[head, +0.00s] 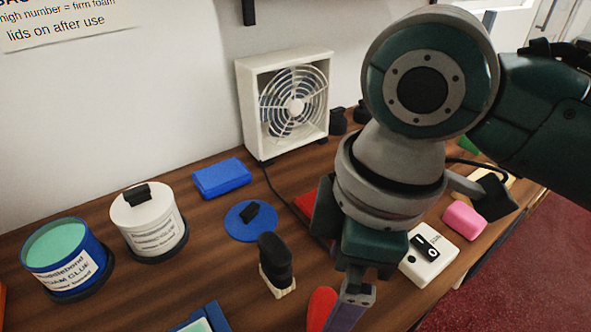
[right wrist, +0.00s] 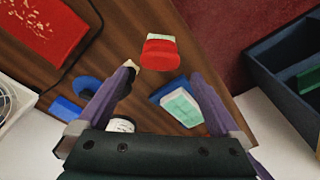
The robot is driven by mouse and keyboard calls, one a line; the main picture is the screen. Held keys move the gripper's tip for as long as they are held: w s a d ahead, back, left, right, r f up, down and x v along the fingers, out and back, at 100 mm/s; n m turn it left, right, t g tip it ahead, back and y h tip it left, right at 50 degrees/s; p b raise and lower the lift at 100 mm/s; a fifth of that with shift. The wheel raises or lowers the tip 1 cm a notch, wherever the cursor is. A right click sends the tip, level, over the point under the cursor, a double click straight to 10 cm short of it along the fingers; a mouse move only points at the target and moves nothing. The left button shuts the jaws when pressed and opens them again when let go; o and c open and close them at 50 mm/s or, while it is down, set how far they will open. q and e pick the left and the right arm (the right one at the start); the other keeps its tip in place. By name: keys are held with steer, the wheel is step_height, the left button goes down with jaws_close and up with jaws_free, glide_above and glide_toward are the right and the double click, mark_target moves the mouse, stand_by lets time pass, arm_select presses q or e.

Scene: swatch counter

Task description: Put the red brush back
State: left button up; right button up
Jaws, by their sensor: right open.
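The red brush (head: 320,309) stands or lies on the wooden counter at the bottom of the head view, partly cut off beside my right gripper (head: 348,312). In the right wrist view the red brush (right wrist: 160,54) has a rounded red body and a pale end, near the counter edge. My right gripper (right wrist: 164,74) is open, its purple fingers spread, with the brush beyond the fingertips and apart from them. A black-handled brush (head: 275,258) with pale bristles stands to the left. My left gripper is in neither view.
A dark blue compartment box (right wrist: 270,52) holds a green item at right in the wrist view. A blue glue pot (head: 58,280), white pot (head: 150,238), blue lid (head: 237,222), blue block (head: 221,178), fan (head: 244,105), white device (head: 420,268) and pink block (head: 464,219) stand around.

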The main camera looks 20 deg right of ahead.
steer(key=shift+r, duration=0.5)
steer(key=s, duration=0.1)
steer(key=a+m, duration=0.1)
steer(key=s+a+y, duration=0.1)
steer(key=shift+s+f, duration=0.25)
steer(key=shift+s, duration=0.05)
steer(key=s+d+m+t+h, duration=0.2)
steer(key=s+d+m+t, duration=0.1)
steer(key=s+d+m, duration=0.6)
steer(key=shift+d+r+m, duration=0.4)
steer(key=shift+d+m, duration=0.1)
steer(key=shift+d, duration=0.25)
steer(key=shift+s, duration=0.1)
